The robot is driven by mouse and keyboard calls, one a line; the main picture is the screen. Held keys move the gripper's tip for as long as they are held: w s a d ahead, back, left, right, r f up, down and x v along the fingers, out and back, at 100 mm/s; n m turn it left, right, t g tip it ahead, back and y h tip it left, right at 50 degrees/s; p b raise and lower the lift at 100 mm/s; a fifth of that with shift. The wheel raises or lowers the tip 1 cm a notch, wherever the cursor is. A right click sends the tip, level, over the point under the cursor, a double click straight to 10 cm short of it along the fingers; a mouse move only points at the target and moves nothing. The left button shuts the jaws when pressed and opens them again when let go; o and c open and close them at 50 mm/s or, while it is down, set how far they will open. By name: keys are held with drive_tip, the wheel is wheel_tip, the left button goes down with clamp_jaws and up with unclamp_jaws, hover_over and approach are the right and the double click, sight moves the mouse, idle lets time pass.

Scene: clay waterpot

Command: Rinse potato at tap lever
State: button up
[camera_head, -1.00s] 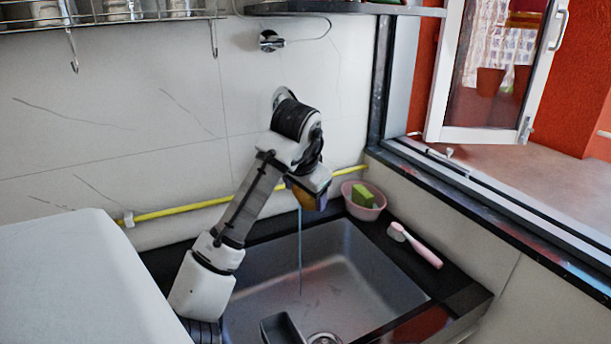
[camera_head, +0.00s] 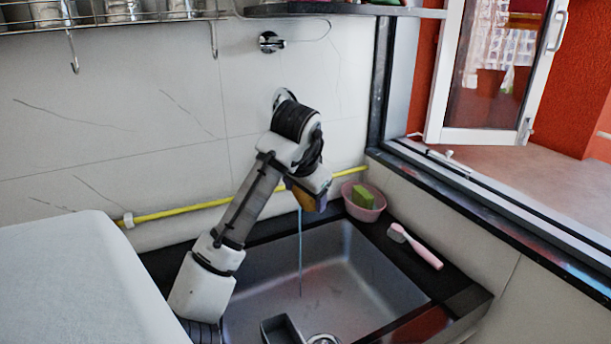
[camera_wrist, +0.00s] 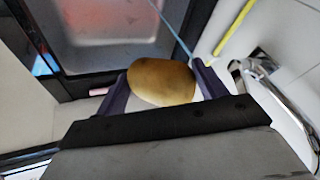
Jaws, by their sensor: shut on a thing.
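A brown potato (camera_wrist: 162,82) is held between the two purple fingers of my gripper (camera_wrist: 160,88) in the wrist view. In the head view my gripper (camera_head: 307,197) hangs over the back of the sink (camera_head: 375,268), with a little of the potato showing. A thin bluish stream of water (camera_head: 300,252) falls into the sink just left of my gripper. In the wrist view the stream (camera_wrist: 173,34) passes behind the potato; I cannot tell whether it touches it. A chrome tap part (camera_wrist: 285,105) shows at the right there. The tap lever is not clearly visible; my arm covers much of the tap.
A pink bowl (camera_head: 350,203) with a green sponge (camera_head: 363,199) stands at the sink's back right corner. A pink-handled brush (camera_head: 415,246) lies on the right rim. A dark box-shaped thing (camera_head: 283,329) is at the sink's front. A yellow pipe (camera_head: 190,209) runs along the wall.

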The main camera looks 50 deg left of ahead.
sight(304, 200)
drive_tip(key=shift+s+d+r+p, duration=0.7)
drive_tip(key=shift+s+r+p, duration=0.1)
drive_tip(key=shift+r, duration=0.15)
drive_tip(key=shift+s+d+r+p, duration=0.65)
drive_tip(key=shift+s+r, duration=0.1)
drive_tip(key=shift+r, duration=0.2)
drive_tip(key=shift+s+d+r, duration=0.1)
drive_tip(key=shift+s+d, duration=0.25)
